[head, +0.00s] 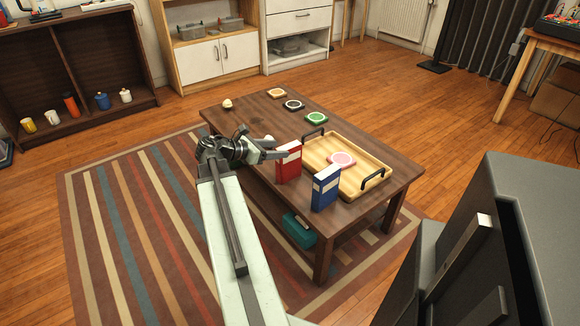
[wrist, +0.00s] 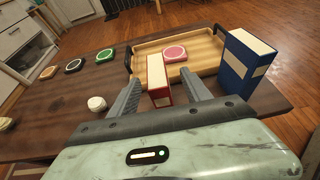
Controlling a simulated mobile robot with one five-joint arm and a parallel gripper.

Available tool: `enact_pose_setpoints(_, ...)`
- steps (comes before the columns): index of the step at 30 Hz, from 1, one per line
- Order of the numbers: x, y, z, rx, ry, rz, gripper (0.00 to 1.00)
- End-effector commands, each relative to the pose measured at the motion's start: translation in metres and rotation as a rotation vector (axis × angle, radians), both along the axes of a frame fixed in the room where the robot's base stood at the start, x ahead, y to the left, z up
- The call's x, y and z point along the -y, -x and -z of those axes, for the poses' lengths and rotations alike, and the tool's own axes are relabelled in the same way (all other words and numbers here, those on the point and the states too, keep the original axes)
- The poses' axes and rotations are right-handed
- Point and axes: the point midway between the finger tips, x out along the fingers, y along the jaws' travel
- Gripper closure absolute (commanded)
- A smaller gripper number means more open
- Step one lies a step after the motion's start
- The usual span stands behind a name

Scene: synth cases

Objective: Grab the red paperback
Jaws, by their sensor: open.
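The red paperback (head: 289,162) stands upright near the front edge of the dark wooden table (head: 240,105), with a pale band across its cover. In the wrist view the red paperback (wrist: 158,80) shows its pale page edge between the fingertips. My gripper (head: 278,148) is open, its fingers beside the red paperback in the head view. In the wrist view my gripper (wrist: 163,84) has one finger on each side of the book, apart from each other. I cannot tell whether either finger touches it.
A blue book (head: 326,187) stands just right of the red one. Behind them lies a wooden tray (head: 318,146) with dark handles, holding a pink coaster (head: 341,159). Several coasters and a small pale round object (head: 227,103) sit on the table's far and left parts.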

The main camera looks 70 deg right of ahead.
Motion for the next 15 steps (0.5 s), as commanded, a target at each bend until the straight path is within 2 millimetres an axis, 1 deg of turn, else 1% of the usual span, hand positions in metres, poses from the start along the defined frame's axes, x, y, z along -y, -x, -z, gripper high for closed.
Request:
enact_pose_setpoints(1, 0.006, 0.004, 0.006, 0.0, 0.0, 0.002, 0.44)
enact_pose_setpoints(8, 0.016, 0.009, 0.01, 0.002, 0.0, 0.002, 0.44)
enact_pose_setpoints(11, 0.029, 0.015, 0.018, 0.002, 0.0, 0.003, 0.44)
enact_pose_setpoints(15, 0.048, 0.027, 0.027, 0.002, -0.001, 0.004, 0.44)
